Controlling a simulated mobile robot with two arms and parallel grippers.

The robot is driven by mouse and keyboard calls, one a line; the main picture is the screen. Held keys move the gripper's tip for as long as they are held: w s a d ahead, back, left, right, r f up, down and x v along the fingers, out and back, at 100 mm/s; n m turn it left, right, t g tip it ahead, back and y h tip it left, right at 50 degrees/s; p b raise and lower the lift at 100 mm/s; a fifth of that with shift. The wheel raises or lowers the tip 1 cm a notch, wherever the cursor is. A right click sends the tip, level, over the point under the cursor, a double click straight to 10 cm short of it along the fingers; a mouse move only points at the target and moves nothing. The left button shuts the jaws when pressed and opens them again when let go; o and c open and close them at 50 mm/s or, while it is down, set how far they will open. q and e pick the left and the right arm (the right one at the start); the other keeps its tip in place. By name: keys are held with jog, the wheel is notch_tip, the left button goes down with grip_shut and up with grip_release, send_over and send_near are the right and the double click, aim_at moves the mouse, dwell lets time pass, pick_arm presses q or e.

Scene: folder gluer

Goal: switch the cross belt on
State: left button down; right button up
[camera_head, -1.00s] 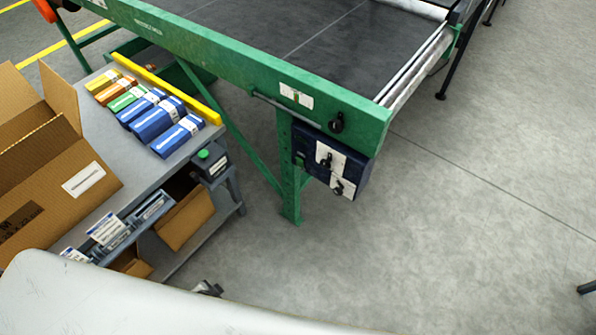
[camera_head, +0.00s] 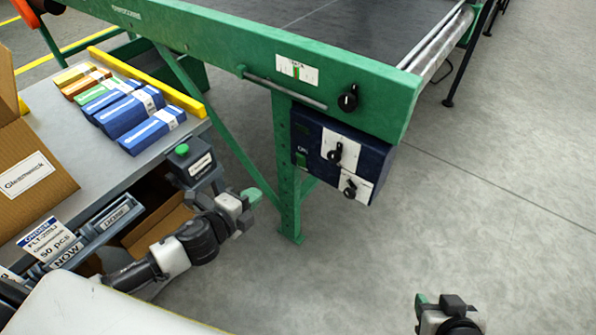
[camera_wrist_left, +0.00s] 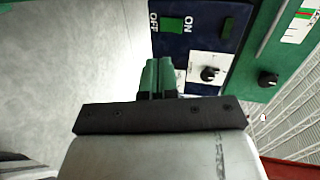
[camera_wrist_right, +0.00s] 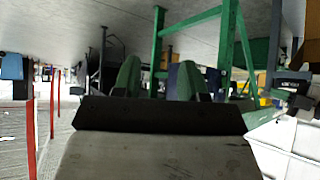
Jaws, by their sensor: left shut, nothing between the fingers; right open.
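The dark blue control box (camera_head: 330,178) hangs below the green conveyor frame. It carries a green rocker switch (camera_head: 301,159) on its left side and two white plates with black knobs. In the left wrist view the switch (camera_wrist_left: 173,25) sits between the words OFF and ON; its position is hard to tell. The dark belt (camera_head: 330,30) lies on the frame above. My left gripper (camera_head: 250,198) is shut and empty, left of and below the box, apart from it. My right gripper (camera_head: 421,302) is open and empty at the bottom right, its fingers spread in the right wrist view (camera_wrist_right: 158,82).
A green button box (camera_head: 190,160) is at the corner of the grey table (camera_head: 60,110), close to my left arm. The table holds a carton (camera_head: 30,170) and several small boxes. Floor at right is clear.

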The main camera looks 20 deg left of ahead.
pick_arm(q)
jog(key=shift+d+r+m+h, duration=0.3)
jog(key=shift+d+r+m, duration=0.2)
jog(key=shift+d+r, duration=0.15)
pick_arm(e)
jog(key=shift+s+r, duration=0.2)
jog(key=shift+r, duration=0.6)
pick_arm(q)
jog(key=b, duration=0.2)
send_near(299, 159)
jog(key=f, duration=0.1)
jog(key=x, duration=0.6)
jog(key=shift+w+d+r+b, duration=0.15)
jog(key=shift+r+b, duration=0.15)
jog(key=shift+r, duration=0.1)
jog(key=shift+w+d+r, duration=0.1)
jog(key=shift+w+d, duration=0.05)
jog(key=shift+w, duration=0.25)
pick_arm(e)
jog(key=w+a+r+t+y, duration=0.1)
jog(key=w+a+r+t, duration=0.1)
jog(key=w+r+t, duration=0.3)
jog(key=shift+r+t+y, duration=0.3)
jog(key=shift+t, duration=0.4)
jog(key=shift+a, duration=0.1)
